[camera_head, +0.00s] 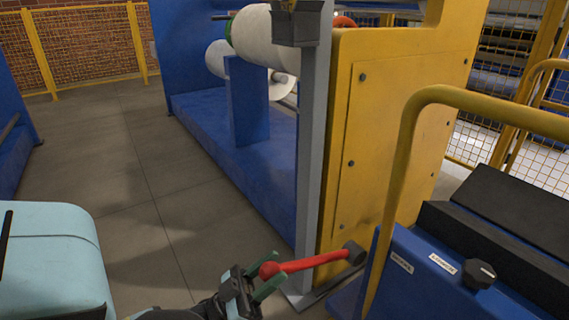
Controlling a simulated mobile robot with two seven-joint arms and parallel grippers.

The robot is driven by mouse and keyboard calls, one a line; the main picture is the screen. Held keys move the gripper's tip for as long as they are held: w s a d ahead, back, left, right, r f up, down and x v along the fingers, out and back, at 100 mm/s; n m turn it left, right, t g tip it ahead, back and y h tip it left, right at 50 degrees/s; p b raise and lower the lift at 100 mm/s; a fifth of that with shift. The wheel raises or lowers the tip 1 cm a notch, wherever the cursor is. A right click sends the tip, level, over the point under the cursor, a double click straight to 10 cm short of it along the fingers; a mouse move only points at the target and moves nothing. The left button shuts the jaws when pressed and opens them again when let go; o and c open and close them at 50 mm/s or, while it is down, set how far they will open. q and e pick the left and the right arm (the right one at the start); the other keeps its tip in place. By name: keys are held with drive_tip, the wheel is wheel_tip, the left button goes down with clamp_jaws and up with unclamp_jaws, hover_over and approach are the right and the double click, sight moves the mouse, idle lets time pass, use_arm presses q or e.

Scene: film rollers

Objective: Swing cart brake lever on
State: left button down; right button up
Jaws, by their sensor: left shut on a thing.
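The brake lever (302,264) is a red bar with a round red knob at its left end. It runs nearly level, rising slightly to the right, to a dark grey pivot beside the blue cart (408,252). My left gripper (256,284), with green fingers, comes in from the bottom and is shut on the lever at its knob end. The fingers partly overlap the area just below the knob, so the exact contact is hard to see. My right gripper is not in view.
A yellow machine panel (388,125) and a grey upright post (312,150) stand just behind the lever. The cart has a yellow handrail (408,135) and a black knob (479,274). White film rolls (262,38) sit on a blue frame behind. Grey floor (130,170) is clear at left.

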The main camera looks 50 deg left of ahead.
use_arm(q)
drive_tip(key=shift+s+f+b, duration=0.25)
drive_tip(key=shift+f, duration=0.4)
drive_tip(key=shift+s+f+b, duration=0.2)
drive_tip(key=shift+f+b, duration=0.05)
drive_tip(key=shift+f, duration=0.55)
drive_tip(key=c, duration=1.2)
unclamp_jaws()
drive_tip(key=shift+c, duration=0.2)
drive_tip(key=o, duration=0.3)
drive_tip(key=shift+s+a, duration=0.1)
drive_tip(key=shift+v, duration=3.8)
